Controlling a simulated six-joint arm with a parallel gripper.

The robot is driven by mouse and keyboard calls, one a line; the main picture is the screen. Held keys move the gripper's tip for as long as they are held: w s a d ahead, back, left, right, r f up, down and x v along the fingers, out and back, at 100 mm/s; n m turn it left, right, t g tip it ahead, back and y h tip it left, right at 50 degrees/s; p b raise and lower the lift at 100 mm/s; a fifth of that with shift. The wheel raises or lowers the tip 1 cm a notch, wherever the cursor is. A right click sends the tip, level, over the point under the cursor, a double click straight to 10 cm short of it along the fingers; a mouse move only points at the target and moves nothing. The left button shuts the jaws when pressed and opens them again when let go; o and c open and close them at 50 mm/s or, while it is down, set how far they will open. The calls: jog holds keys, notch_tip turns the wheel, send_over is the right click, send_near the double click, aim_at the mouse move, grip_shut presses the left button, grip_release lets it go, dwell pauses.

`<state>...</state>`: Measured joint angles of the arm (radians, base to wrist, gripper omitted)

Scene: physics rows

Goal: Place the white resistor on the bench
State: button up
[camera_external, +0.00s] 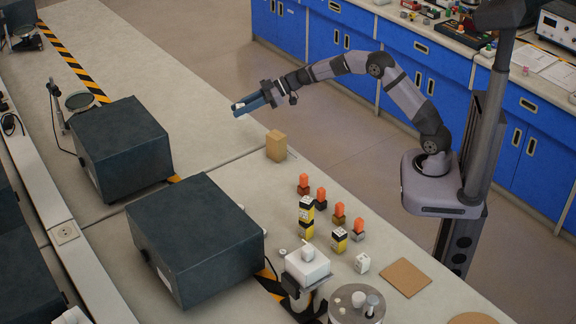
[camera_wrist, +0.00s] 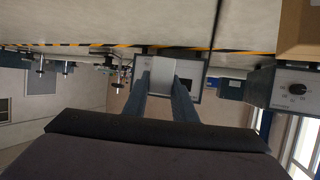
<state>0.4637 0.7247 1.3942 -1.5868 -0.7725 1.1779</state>
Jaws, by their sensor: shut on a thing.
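My gripper (camera_external: 240,106) is held out over the bench (camera_external: 225,155), in the air at the far end of my outstretched arm. Its two blue-grey fingers (camera_wrist: 167,95) also show in the wrist view, nearly parallel. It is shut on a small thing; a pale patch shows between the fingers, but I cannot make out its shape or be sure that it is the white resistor. A small white block (camera_external: 361,263) with dark marks stands on the bench at the lower right, well away from my gripper.
Two large dark boxes (camera_external: 122,145) (camera_external: 195,240) stand left of my gripper. A tan block (camera_external: 276,145) stands below and right of it. Several orange-topped pieces (camera_external: 321,197) and yellow-black blocks (camera_external: 306,215) stand further right. Bare bench lies between the tan block and the near dark box.

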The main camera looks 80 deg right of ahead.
jog(key=shift+f, duration=0.1)
jog(key=shift+f+b, duration=0.75)
jog(key=shift+f, duration=4.15)
jog(key=shift+f, duration=0.15)
jog(key=o, duration=1)
jog(key=v, duration=1.2)
